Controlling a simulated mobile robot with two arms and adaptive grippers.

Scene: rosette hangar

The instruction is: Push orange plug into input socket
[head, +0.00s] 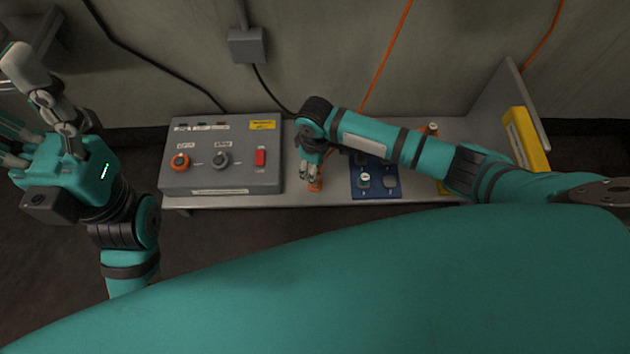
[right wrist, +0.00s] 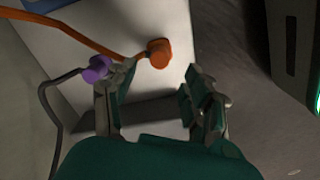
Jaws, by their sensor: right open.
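The orange plug (right wrist: 158,52) is on the pale bench top, its orange cable running off to the left. In the head view an orange spot of it (head: 315,186) shows below my right gripper (head: 310,172). My right gripper (right wrist: 158,88) is open, with the plug just beyond the gap between its fingers and nothing held. A purple plug (right wrist: 97,69) with a grey cable overlaps its left finger; contact is unclear. The grey panel box has an orange-ringed round socket (head: 180,161) and a dark grey one (head: 220,160); their labels are too small to read. My left gripper (head: 14,100) is open and empty.
The grey panel box (head: 235,180) also has a red switch (head: 260,158). A blue panel (head: 386,187) lies right of my right gripper. A yellow object (head: 525,138) stands at the bench's right end. The bench's (head: 235,202) front edge is close to the orange plug.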

